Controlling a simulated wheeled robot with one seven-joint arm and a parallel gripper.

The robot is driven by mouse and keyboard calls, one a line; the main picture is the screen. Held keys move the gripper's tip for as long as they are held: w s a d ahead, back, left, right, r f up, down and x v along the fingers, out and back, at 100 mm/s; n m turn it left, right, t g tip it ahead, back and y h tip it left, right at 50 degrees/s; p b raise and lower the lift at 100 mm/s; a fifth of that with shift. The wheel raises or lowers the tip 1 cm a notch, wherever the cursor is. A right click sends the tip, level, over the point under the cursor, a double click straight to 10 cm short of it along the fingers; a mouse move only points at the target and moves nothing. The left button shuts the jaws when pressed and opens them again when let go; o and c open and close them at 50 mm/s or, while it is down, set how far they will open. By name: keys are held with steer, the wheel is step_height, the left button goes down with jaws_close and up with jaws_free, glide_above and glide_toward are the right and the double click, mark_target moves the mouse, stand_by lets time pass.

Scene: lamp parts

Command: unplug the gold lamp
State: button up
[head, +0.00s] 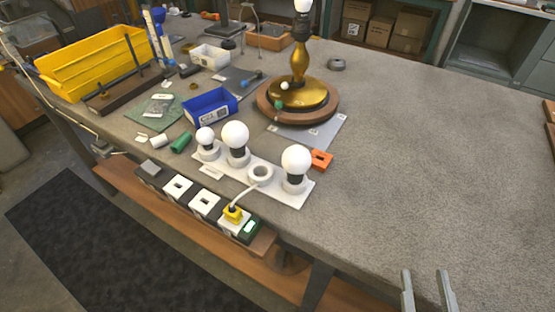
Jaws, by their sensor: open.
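The gold lamp (299,66) stands upright on a round wooden base (265,106) at the back middle, with a bulb at its top, cut off by the frame edge. A yellow plug (233,213) sits in the rightmost socket of the power strip (205,204) along the table's front edge. A whitish cord (240,197) rises from the plug towards the bulb rack; its further run to the lamp cannot be followed. My gripper (424,279) is at the bottom right, open and empty, well to the right of the plug.
A white rack (219,167) with several bulbs stands just behind the strip. An orange block (321,160) lies beside it. A green lit switch (250,228) is at the strip's right end. A blue bin (211,106) and yellow crate (95,65) are left.

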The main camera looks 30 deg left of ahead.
steer(key=w+a+r+m+h+p, duration=0.1)
steer(key=w+a+r+m+p, duration=0.15)
steer(key=w+a+r, duration=0.4)
steer(key=w+a+r+m+h+p, duration=0.1)
steer(key=w+a+r+m+p, duration=0.2)
steer(key=w+r, duration=0.6)
steer(key=w+a+r+m+g+h+p, duration=0.1)
steer(key=w+a+m+g+h+p, duration=0.15)
steer(key=w+a+m+p, duration=0.7)
steer(key=s+a+f+g, duration=0.1)
steer(key=s+a+g, duration=0.25)
steer(key=a, duration=0.35)
steer(key=m+g+h+p, duration=0.2)
steer(key=m+g, duration=0.8)
steer(key=g, duration=0.2)
glide_above(232, 207)
step_height(232, 207, down, 8)
steer(key=shift+w+a+f, duration=0.1)
steer(key=shift+w, duration=0.05)
steer(key=shift+s+f, duration=0.1)
steer(key=shift+s, duration=0.1)
steer(key=shift+f, duration=0.25)
steer(key=shift+f+p, duration=0.3)
steer(key=shift+f, duration=3.3)
steer(key=shift+c, duration=0.2)
